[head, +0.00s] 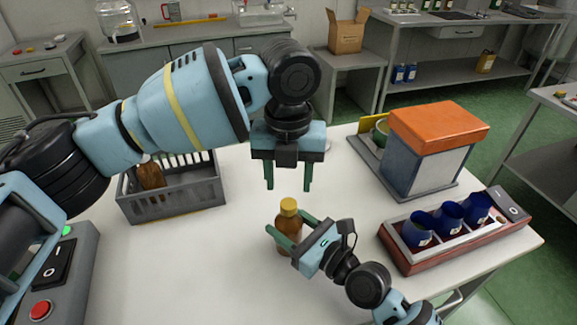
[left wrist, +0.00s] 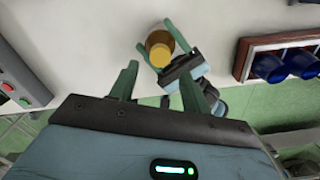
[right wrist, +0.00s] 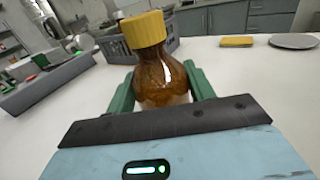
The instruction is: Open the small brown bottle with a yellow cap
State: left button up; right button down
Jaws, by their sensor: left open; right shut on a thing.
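The small brown bottle (head: 288,229) with its yellow cap (head: 289,205) stands upright on the white table in the head view. My right gripper (head: 286,232) is shut around the bottle's body from the right; in the right wrist view the brown glass (right wrist: 160,75) sits between its green fingers, with the yellow cap (right wrist: 144,29) on top. My left gripper (head: 288,187) is open and empty, pointing down above and behind the bottle. In the left wrist view the yellow cap (left wrist: 160,45) shows beyond the open left fingers (left wrist: 165,88), clear of them.
A grey crate (head: 172,200) holding another brown bottle (head: 150,175) stands at the left. A red tray (head: 455,255) with blue cups (head: 448,215) and an orange-topped box (head: 435,150) stand at the right. A switch box (head: 60,270) is at the near left.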

aim_at(289, 203)
pick_arm(q)
jog(key=shift+f, duration=2.9)
